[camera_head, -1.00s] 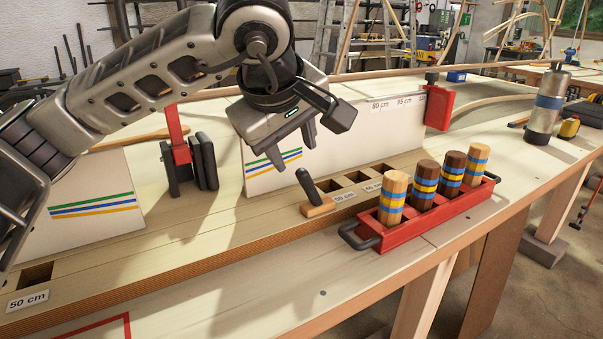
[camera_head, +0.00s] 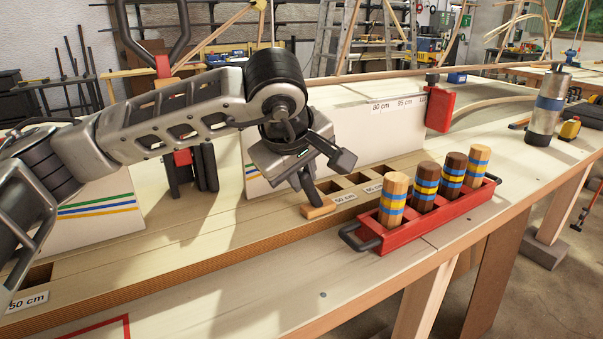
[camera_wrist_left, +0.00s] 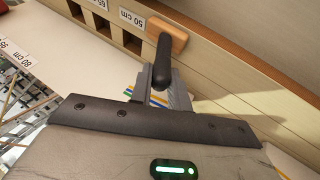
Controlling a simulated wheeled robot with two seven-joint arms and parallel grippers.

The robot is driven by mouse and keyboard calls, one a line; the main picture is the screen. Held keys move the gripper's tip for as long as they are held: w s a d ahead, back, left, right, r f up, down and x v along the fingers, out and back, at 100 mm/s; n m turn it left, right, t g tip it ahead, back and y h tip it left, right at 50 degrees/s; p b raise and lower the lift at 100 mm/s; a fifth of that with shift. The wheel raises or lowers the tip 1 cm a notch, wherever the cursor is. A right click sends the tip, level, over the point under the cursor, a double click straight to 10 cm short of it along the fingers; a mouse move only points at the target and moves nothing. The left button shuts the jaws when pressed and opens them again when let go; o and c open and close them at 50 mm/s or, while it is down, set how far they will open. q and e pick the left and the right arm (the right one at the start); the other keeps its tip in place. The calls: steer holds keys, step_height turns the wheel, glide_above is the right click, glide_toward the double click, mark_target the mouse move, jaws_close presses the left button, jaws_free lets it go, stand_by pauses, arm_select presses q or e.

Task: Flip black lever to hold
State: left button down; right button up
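A short black lever (camera_wrist_left: 163,62) rises from a small wooden block (camera_wrist_left: 170,34) at the edge of the slotted rail, beside a 50 cm label. In the head view the block (camera_head: 318,210) shows, with the lever largely merged with my fingers. My left gripper (camera_head: 307,187) is down at the lever. In the left wrist view its grey fingers (camera_wrist_left: 160,88) stand apart, with striped board visible in the gap and the lever's rounded end at or between their tips. Contact cannot be told. My right gripper is not in view.
A red tray (camera_head: 425,222) with several striped wooden pegs stands right of the lever. A white board (camera_head: 355,130) stands behind. A red-and-black clamp (camera_head: 190,165) is at left, partly behind my arm. The bench front (camera_head: 260,290) is clear.

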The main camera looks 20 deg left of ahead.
arm_select(q)
steer(key=shift+w+d+r+g+y+p, duration=0.3)
steer(key=shift+r+g+p, duration=0.1)
steer(key=shift+p, duration=0.5)
steer(key=shift+w+d+r+g+y+p, duration=0.25)
steer(key=shift+g+y+p, duration=0.2)
steer(key=shift+p, duration=0.6)
steer(key=shift+w+d+m+g+y+p, duration=0.35)
steer(key=shift+g+p, duration=0.3)
steer(key=shift+p, duration=0.5)
steer(key=shift+w+d+g+y+p, duration=0.25)
steer(key=shift+w+g+p, duration=0.2)
steer(key=shift+p, duration=0.4)
steer(key=shift+w+d+f+m+g+y+p, duration=0.2)
steer(key=shift+w+d+m+g+y+p, duration=0.2)
steer(key=shift+g+y+p, duration=0.45)
steer(key=shift+w+a+p, duration=0.1)
steer(key=shift+w+p, duration=0.05)
steer(key=shift+p, duration=0.15)
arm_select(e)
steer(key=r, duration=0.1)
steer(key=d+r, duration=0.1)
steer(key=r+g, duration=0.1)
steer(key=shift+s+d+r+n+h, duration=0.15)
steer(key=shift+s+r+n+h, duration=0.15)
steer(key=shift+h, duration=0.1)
arm_select(q)
steer(key=shift+f, duration=0.1)
